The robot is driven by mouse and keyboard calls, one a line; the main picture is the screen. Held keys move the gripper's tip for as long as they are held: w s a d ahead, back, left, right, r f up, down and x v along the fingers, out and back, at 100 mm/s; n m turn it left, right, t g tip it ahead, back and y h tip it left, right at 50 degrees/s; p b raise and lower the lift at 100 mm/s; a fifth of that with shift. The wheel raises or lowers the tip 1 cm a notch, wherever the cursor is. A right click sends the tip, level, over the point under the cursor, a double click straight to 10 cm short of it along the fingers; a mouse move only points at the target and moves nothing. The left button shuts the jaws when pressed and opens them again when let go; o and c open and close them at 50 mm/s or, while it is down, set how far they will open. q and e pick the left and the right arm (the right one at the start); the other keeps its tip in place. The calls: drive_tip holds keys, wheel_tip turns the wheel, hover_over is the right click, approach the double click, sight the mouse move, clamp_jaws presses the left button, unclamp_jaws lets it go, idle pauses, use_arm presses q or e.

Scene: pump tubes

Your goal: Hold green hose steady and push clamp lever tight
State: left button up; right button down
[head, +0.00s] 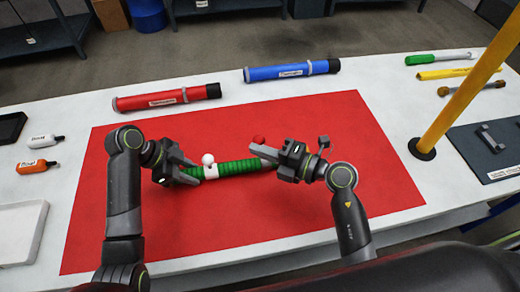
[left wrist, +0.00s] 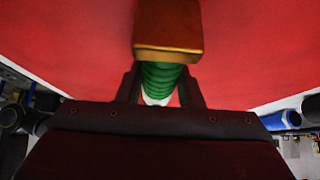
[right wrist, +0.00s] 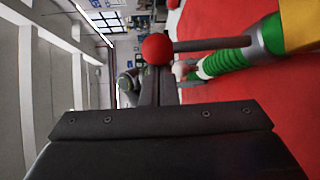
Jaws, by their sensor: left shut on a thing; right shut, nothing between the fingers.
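The green ribbed hose (head: 238,167) lies across the red mat, with a white collar (head: 212,176) and a white ball near its left end. My left gripper (head: 190,171) is shut on the hose; the left wrist view shows green hose (left wrist: 160,78) between its fingers. The clamp lever's red knob (head: 259,139) stands above the hose's right end. In the right wrist view the red knob (right wrist: 157,48) is on a grey rod leading to a grey ring (right wrist: 266,36) around the hose end. My right gripper (head: 278,157) is shut and empty, close to the knob; contact is unclear.
A yellow block (right wrist: 302,22) adjoins the ring. The red mat (head: 120,220) is otherwise mostly clear. Red (head: 167,98) and blue (head: 288,72) tubes lie at the back. A yellow post (head: 468,90) rises at the right, beside a dark tray (head: 485,160). Bottles lie far left.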

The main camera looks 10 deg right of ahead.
drive_tip(key=shift+d+m, duration=0.3)
drive_tip(key=d+m+t+y, duration=0.1)
drive_tip(key=d, duration=0.1)
drive_tip(key=d+m+t+y, duration=0.1)
drive_tip(key=m+t+y, duration=0.1)
drive_tip(key=shift+d+f+m, duration=0.2)
drive_tip(key=shift+d+m, duration=0.1)
drive_tip(key=shift+d, duration=0.1)
drive_tip(key=shift+d+f+m+t, duration=0.25)
drive_tip(key=shift+d+m+t, duration=0.15)
drive_tip(key=shift+d+t, duration=0.25)
drive_tip(key=shift+d, duration=0.15)
drive_tip(key=shift+f, duration=0.1)
